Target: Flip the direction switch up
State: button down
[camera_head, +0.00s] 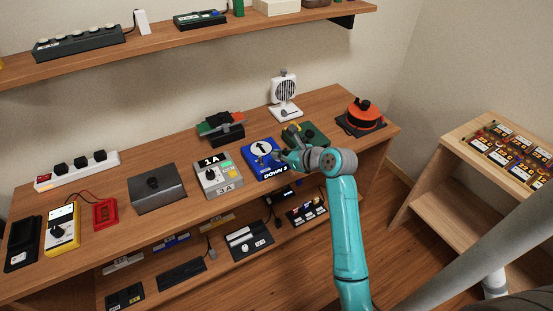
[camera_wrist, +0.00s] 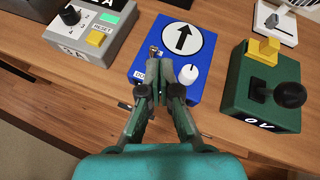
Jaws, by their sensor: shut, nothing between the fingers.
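The blue box (camera_head: 259,163) stands on the desk, with a white disc bearing a black arrow on its top. It also shows in the wrist view (camera_wrist: 205,62). There, a small metal toggle switch (camera_wrist: 154,51) sits on the box's left side, and a white knob (camera_wrist: 189,74) sits to the right. In the wrist view my gripper's fingertips (camera_wrist: 168,72) are over the box, just below the toggle. They hide part of the box and its lettering. I cannot tell whether they touch the toggle.
A grey box (camera_head: 217,178) with a dial and buttons stands left of the blue box. A green box (camera_wrist: 262,90) with a yellow switch and black knob stands to the right. A white fan (camera_head: 285,95) is farther back. A lower shelf with devices lies below the desk edge.

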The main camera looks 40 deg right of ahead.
jog(key=s+d+r, duration=0.1)
jog(key=s+r, duration=0.3)
jog(key=r, duration=0.3)
jog(key=shift+r, duration=0.2)
dwell(0.4)
jog(key=s+a+f+n+h, duration=0.2)
jog(key=s+a+f+n, duration=1.15)
jog(key=a+f, duration=0.45)
jog(key=s+a+r+n+t, duration=0.1)
jog(key=s+a+r+n, duration=0.1)
jog(key=s+n, duration=0.4)
jog(key=s+a+r+n+y, duration=0.1)
jog(key=s+a+r+n, duration=0.2)
jog(key=s+n, duration=0.4)
jog(key=s+a+r+n+t, duration=0.1)
jog(key=s+a+r+n, duration=0.2)
jog(key=s, duration=0.7)
jog(key=a+n, duration=0.2)
jog(key=n, duration=0.2)
jog(key=shift+s+r+t+y, duration=0.15)
jog(key=shift+s+t+y, duration=0.15)
jog(key=shift+s, duration=0.1)
jog(key=shift+n, duration=0.25)
